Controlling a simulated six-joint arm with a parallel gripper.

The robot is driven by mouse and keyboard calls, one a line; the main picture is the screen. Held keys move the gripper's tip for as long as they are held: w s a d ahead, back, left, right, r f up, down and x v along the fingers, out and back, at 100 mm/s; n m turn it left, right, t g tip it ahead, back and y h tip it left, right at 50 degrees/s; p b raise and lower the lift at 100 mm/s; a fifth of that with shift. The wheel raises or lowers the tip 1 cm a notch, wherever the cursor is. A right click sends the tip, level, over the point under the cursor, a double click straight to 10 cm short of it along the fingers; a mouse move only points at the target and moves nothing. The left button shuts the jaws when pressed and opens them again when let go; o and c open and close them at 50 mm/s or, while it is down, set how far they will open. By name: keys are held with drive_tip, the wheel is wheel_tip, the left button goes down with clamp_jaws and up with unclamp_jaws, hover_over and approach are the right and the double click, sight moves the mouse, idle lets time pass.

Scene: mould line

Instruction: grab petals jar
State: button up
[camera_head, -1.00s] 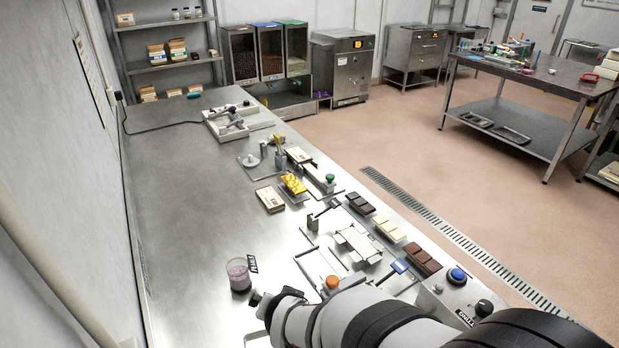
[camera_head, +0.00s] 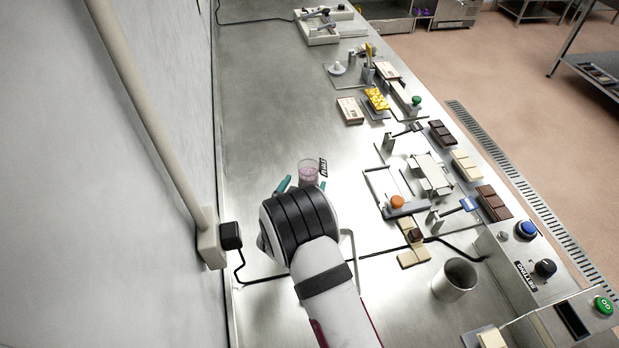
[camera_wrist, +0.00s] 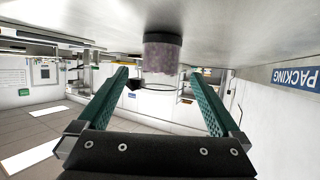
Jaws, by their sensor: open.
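The petals jar (camera_head: 308,170) is a clear glass with purplish petals inside, upright on the steel bench, left of the small fixtures. My gripper (camera_head: 303,185) is at the near side of it, with one teal fingertip to each side. In the wrist view, which is upside down, the jar (camera_wrist: 161,55) shows between and just beyond the spread fingertips of my gripper (camera_wrist: 159,74). The jaws are open and empty. Whether a finger touches the glass I cannot tell. My wrist hides the bench just in front of the jar.
A small black label (camera_head: 323,168) stands right beside the jar. A frame with an orange knob (camera_head: 397,201) and a metal cup (camera_head: 455,279) are to the right. The wall and its pipe (camera_head: 150,120) run along the left.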

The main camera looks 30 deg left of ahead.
sight(306, 180)
drive_tip(key=x, duration=0.3)
drive_tip(key=shift+r, duration=0.1)
drive_tip(key=c, duration=1.5)
drive_tip(key=shift+r, duration=0.1)
